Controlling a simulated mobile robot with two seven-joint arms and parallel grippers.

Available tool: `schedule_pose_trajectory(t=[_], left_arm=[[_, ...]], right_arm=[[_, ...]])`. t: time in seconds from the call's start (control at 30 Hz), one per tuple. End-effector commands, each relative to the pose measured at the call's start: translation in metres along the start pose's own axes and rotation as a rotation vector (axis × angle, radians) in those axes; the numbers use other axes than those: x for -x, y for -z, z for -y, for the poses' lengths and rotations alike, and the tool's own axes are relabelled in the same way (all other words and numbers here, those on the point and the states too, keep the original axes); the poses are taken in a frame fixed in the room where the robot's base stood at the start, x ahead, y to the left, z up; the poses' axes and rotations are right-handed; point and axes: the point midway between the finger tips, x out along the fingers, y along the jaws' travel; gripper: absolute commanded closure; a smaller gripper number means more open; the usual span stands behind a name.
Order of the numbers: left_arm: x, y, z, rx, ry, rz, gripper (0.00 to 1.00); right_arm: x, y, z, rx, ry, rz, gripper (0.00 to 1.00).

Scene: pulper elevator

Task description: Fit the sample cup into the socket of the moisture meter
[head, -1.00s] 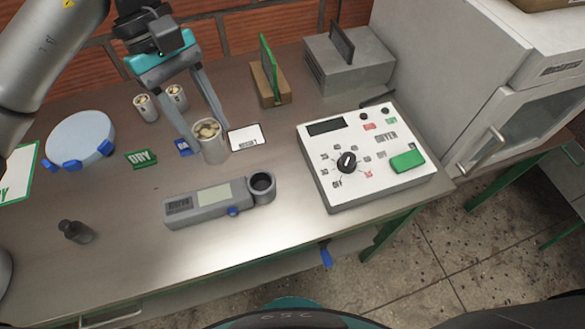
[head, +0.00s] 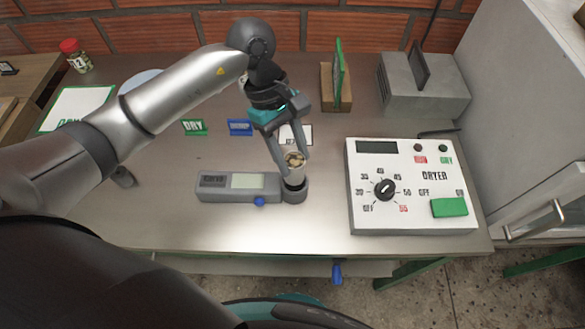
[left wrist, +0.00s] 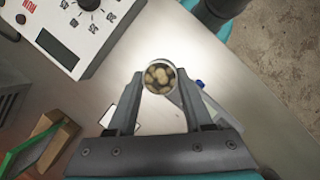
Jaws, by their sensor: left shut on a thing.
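The sample cup (head: 294,166) is a small metal cup filled with pale beans. My left gripper (head: 290,158) is shut on it, one finger on each side. In the left wrist view the cup (left wrist: 160,78) sits between the fingertips (left wrist: 160,88). The moisture meter (head: 238,187) is a grey handheld body with a pale screen and a blue button. Its round socket (head: 294,191) is at the right end, and the cup is upright directly over it. The cup's lower end meets the socket's rim in the picture; I cannot tell how deep it sits. My right gripper is not in view.
The white dryer panel (head: 411,188) with knob and green switch stands to the right. A white card (head: 297,134) lies behind the gripper. The table front is clear.

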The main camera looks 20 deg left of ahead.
Motion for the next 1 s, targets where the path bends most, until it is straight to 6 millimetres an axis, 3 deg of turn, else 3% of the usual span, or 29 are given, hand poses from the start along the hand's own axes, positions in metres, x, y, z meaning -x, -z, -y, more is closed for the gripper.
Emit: schedule_pose_trajectory(t=[0.27, 0.5, 0.9, 0.93, 1.0], left_arm=[[-0.022, 0.009, 0.0, 0.0, 0.001, 0.002, 1.0], [-0.052, 0.021, 0.0, 0.0, 0.0, 0.002, 1.0], [-0.057, 0.024, 0.0, -0.002, -0.001, -0.001, 1.0], [-0.057, 0.024, 0.0, -0.001, -0.001, 0.0, 0.47], [-0.056, 0.024, 0.0, -0.001, -0.001, 0.0, 0.39]], right_arm=[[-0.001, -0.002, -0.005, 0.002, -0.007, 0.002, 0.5], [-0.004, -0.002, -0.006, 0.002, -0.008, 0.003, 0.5], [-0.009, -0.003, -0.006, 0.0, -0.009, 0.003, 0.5], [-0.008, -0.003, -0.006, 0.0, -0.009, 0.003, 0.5], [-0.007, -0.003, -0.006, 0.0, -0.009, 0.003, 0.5]])
